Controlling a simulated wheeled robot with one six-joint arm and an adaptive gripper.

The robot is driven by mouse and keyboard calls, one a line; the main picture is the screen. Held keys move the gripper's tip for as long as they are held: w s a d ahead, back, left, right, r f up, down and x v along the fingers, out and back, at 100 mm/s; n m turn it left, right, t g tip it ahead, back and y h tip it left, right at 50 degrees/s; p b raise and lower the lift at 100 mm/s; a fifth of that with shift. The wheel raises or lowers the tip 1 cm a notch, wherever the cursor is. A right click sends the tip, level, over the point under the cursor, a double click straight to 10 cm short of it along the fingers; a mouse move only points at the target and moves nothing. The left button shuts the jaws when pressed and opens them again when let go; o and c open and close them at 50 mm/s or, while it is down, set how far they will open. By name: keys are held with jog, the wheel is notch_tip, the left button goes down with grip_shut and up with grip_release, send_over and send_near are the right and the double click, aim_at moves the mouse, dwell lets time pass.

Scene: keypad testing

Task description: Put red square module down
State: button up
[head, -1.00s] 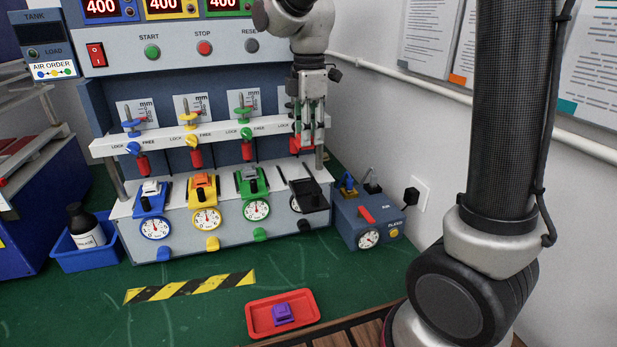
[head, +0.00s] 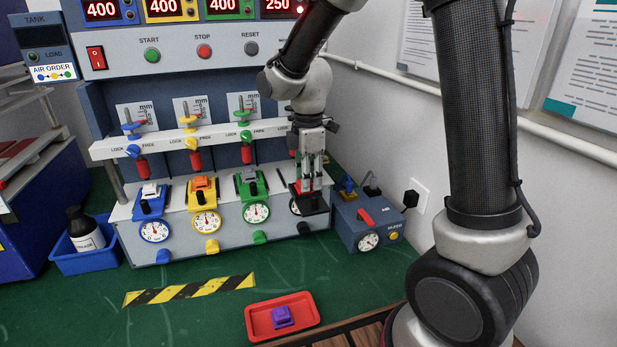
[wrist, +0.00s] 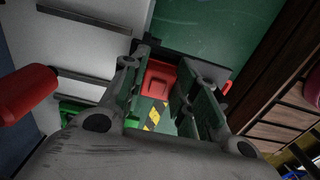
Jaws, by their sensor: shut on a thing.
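The red square module (wrist: 158,78) is between the fingers of my gripper in the wrist view, with its raised square top showing. In the head view my gripper (head: 309,182) points down at the black station, the rightmost on the bench fixture. It is shut on the module, of which only a little red (head: 304,187) shows at the fingertips. The black holder (head: 314,206) of that station is right below the fingertips. The fingers hide most of the module, so I cannot tell whether it rests fully in the holder.
Blue (head: 151,203), yellow (head: 203,191) and green (head: 251,184) stations stand to the left, each with a module. A blue air box (head: 368,219) is close on the right. A red tray (head: 258,325) with a purple module (head: 282,316) lies in front. The green bench between is mostly clear.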

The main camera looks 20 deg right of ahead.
jog(key=o, duration=0.7)
jog(key=shift+f, duration=0.15)
notch_tip(320, 180, up, 12)
jog(key=s+d+r+m+t, duration=0.1)
jog(key=s+d+m+t, duration=0.1)
jog(key=s+d+m, duration=0.5)
jog(key=s+d+m+t, duration=0.2)
jog(key=s+d+m, duration=0.6)
jog(key=s+m, duration=0.3)
jog(key=s, duration=0.4)
jog(key=shift+r, duration=0.35)
